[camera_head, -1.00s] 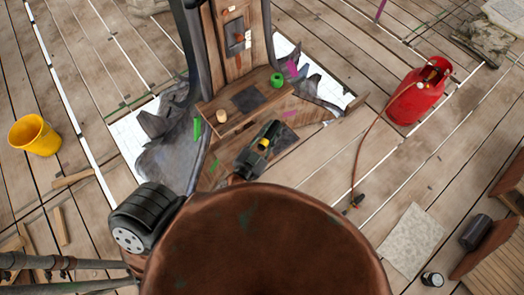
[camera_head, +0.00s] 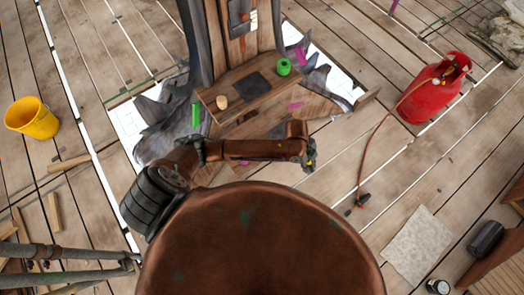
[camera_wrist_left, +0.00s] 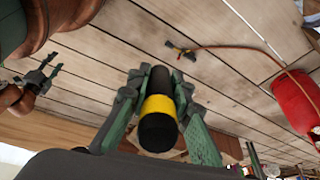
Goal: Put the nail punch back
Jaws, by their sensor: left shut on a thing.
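The nail punch, a black cylinder with a yellow band, shows large in the left wrist view (camera_wrist_left: 158,118). My left gripper (camera_wrist_left: 158,92) is shut on it, with green fingers on both sides. In the head view my left gripper (camera_head: 311,160) is at the end of the copper arm, above the deck right of the wooden base; only a small spot of yellow shows there. My right gripper (camera_wrist_left: 42,76) shows small at the left of the left wrist view, its fingers apart and empty. It is outside the head view.
A wooden stand (camera_head: 238,105) with a dark square plate (camera_head: 250,87), a green roll (camera_head: 284,66) and a pale cylinder (camera_head: 222,102) is ahead. A red gas bottle (camera_head: 432,92) with a hose stands right, a yellow bucket (camera_head: 33,119) left. Planks between stand and hose are mostly clear.

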